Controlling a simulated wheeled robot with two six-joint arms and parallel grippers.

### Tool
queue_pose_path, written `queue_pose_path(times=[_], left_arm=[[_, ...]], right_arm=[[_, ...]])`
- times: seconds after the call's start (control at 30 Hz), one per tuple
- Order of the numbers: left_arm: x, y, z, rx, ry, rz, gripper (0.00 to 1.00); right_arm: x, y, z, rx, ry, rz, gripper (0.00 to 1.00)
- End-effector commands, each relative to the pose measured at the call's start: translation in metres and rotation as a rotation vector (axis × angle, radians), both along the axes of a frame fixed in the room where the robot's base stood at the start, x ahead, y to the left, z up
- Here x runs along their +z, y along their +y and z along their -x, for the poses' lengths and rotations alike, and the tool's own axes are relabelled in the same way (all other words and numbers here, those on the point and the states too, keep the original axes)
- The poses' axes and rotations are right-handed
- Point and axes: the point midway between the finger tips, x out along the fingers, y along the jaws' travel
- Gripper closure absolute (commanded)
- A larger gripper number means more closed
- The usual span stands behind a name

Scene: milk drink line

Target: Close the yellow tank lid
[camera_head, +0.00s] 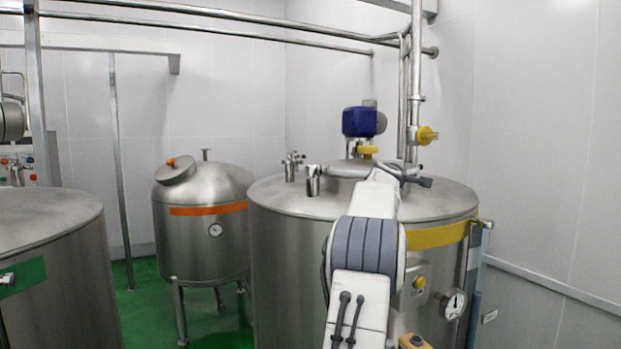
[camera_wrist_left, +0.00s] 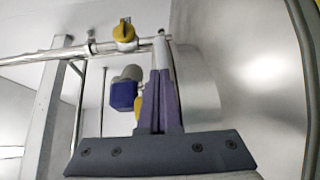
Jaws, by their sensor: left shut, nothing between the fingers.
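The yellow-banded steel tank (camera_head: 285,250) stands right of centre in the head view. Its round lid (camera_head: 345,168) is on top and looks low, but my arm covers part of it; I cannot tell whether it is fully shut. My left arm crosses in front of the tank, and my left gripper (camera_head: 424,181) is over the tank top, right of the lid. In the left wrist view the gripper fingers (camera_wrist_left: 160,95) are together and empty, beside a curved steel surface (camera_wrist_left: 200,90). Contact is not clear. My right gripper is not in view.
A blue motor (camera_head: 361,121) and a yellow-handled valve (camera_head: 427,135) on vertical pipes stand behind the lid. An orange-banded tank (camera_head: 200,240) with a tilted lid is to the left. A green-banded tank (camera_head: 60,270) is at far left. A gauge (camera_head: 453,304) sits at the front right.

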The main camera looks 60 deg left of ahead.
Motion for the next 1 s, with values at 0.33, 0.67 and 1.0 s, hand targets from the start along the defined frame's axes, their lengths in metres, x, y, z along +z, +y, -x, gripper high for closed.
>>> queue_pose_path(times=[0.33,0.67,1.0], left_arm=[[-0.001,-0.001,-0.008,-0.007,0.001,0.000,1.00],[-0.001,-0.002,-0.008,-0.009,0.001,0.001,1.00],[-0.002,-0.015,-0.002,-0.006,-0.002,0.001,1.00]], right_arm=[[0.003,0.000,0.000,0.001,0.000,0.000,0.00],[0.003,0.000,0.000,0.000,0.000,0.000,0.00],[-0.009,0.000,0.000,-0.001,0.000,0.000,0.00]])
